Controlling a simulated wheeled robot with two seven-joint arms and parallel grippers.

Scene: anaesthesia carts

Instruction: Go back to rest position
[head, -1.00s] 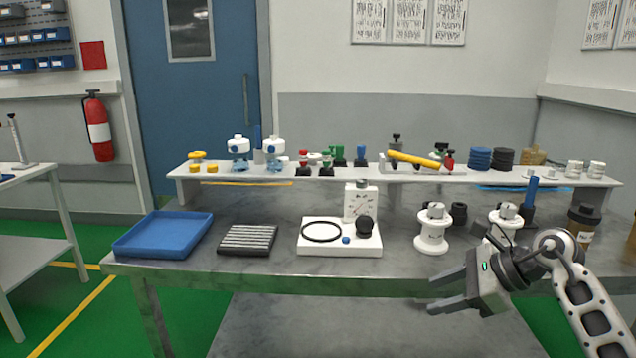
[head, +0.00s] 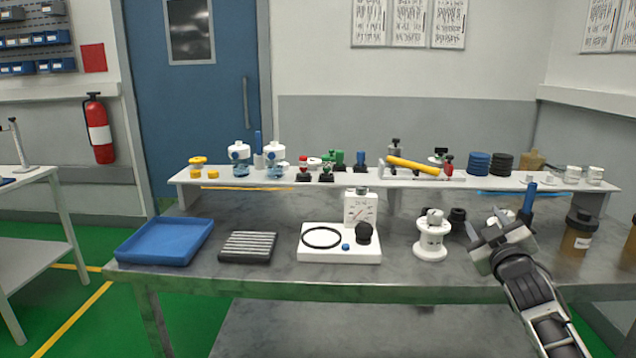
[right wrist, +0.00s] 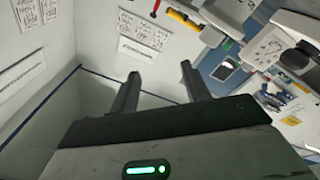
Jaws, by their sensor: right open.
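My right gripper (head: 490,228) is in the head view at the right part of the workbench (head: 420,288), over its front edge. Its jaws point up and away from me, and it covers most of a white spool-like part behind it. In the right wrist view the two dark fingers (right wrist: 160,75) stand apart with nothing between them. The wall and part of the tilted bench scene show beyond them. My left gripper is not in view.
A white flanged part (head: 432,240) stands just left of my right gripper. Brown jars (head: 577,236) stand to its right. A white scale (head: 340,250), a ribbed black pad (head: 247,246) and a blue tray (head: 165,242) sit further left. A raised shelf (head: 350,177) holds small parts.

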